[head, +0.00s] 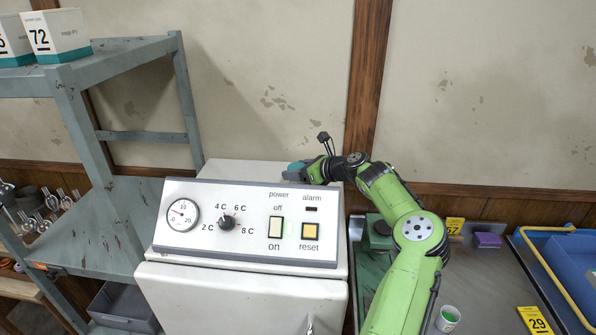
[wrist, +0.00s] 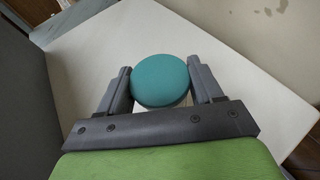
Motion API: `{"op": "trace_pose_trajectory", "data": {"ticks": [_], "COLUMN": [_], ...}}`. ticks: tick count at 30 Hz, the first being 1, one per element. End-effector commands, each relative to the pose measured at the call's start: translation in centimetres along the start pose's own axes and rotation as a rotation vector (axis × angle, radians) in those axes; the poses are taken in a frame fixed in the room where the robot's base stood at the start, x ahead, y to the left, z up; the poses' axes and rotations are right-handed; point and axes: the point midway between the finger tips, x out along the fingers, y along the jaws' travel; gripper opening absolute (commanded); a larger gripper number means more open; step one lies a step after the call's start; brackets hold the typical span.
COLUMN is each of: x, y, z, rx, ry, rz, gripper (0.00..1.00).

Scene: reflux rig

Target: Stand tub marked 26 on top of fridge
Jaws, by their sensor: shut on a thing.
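The fridge (head: 240,294) is a white cabinet with a sloped control panel. Its flat white top (head: 250,171) lies behind the panel, and it also fills much of the wrist view (wrist: 85,60). My gripper (head: 300,171) is over the fridge top, near its back right part. In the wrist view my gripper (wrist: 160,88) is shut on a round tub with a teal lid (wrist: 160,80). The tub also shows as a small teal patch in the head view (head: 295,168). Its number is not visible. I cannot tell whether its base touches the fridge top.
A grey-blue shelf rack (head: 120,180) stands left of the fridge, with a box marked 72 (head: 55,36) on top. On the right, a bench holds a yellow 29 tag (head: 535,321), a white cup (head: 448,318), a purple block (head: 487,240) and a blue tray (head: 570,262).

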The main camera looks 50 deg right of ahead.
Motion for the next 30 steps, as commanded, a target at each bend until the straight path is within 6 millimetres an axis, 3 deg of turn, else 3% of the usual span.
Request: {"op": "trace_pose_trajectory", "data": {"ticks": [1, 2, 7, 17, 30], "x": [0.1, 0.1, 0.1, -0.4, -10.7], "y": [0.0, 0.0, 0.0, -0.1, -0.1], "z": [-0.2, -0.3, -0.2, 0.1, 0.1], "rx": [0.0, 0.0, 0.0, 0.0, 0.0], "ry": [0.0, 0.0, 0.001, 0.0, 0.0], "rz": [0.001, 0.001, 0.0, -0.002, -0.003], "gripper": [0.3, 0.67, 0.91, 0.91, 0.91]}}
